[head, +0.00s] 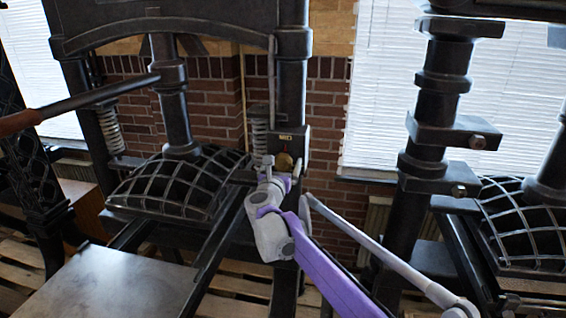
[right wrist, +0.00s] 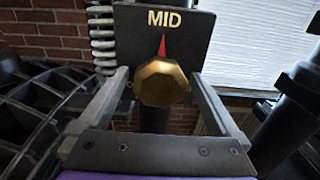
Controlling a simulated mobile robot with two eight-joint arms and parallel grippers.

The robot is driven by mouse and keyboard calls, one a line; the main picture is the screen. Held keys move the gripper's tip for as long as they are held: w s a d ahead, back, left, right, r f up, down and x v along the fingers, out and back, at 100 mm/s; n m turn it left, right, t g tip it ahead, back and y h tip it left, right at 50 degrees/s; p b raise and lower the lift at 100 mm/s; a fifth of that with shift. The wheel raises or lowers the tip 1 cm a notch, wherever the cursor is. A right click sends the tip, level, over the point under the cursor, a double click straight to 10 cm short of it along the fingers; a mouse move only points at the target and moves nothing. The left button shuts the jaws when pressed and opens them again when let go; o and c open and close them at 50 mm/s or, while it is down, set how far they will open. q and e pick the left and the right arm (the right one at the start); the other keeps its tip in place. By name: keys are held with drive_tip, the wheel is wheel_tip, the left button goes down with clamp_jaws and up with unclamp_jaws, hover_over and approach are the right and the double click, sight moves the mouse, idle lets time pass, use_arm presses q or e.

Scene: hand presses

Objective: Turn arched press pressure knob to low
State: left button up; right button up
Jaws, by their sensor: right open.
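The arched press (head: 180,30) stands at the left in the head view, black, with an arched top beam. Its pressure knob (right wrist: 162,84) is a brass faceted knob on a black plate (right wrist: 190,25) in the right wrist view. A red pointer (right wrist: 162,45) above the knob points up at the word MID. In the head view the knob (head: 285,161) is small and partly hidden by my right gripper (head: 268,165). The right gripper's fingers (right wrist: 160,100) are open, one on each side of the knob in the wrist picture. Whether they touch it is unclear. My left gripper is not seen.
A second black press (head: 445,110) stands at the right. A long lever with a wooden handle (head: 20,122) crosses the left side. A domed, ribbed platen (head: 175,182) lies left of my right arm, and a flat metal plate (head: 115,285) is at the lower left.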

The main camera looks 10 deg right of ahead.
drive_tip(key=c, duration=1.3)
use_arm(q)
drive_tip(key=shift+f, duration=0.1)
use_arm(e)
drive_tip(key=shift+n, duration=0.4)
drive_tip(key=n, duration=0.4)
drive_tip(key=shift+d+n+b, duration=0.1)
drive_tip(key=shift+n+b, duration=0.2)
drive_tip(key=shift+b, duration=0.1)
drive_tip(key=n+b, duration=0.1)
drive_tip(key=n, duration=0.5)
drive_tip(key=n+b, duration=0.1)
drive_tip(key=n, duration=0.5)
drive_tip(key=shift+r+n, duration=0.1)
drive_tip(key=shift+n, duration=0.3)
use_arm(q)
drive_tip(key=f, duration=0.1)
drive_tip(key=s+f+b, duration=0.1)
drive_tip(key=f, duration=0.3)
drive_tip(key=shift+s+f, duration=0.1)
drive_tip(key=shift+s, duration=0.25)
use_arm(e)
drive_tip(key=n, duration=0.5)
drive_tip(key=shift+r+n, duration=0.1)
drive_tip(key=shift+n, duration=0.2)
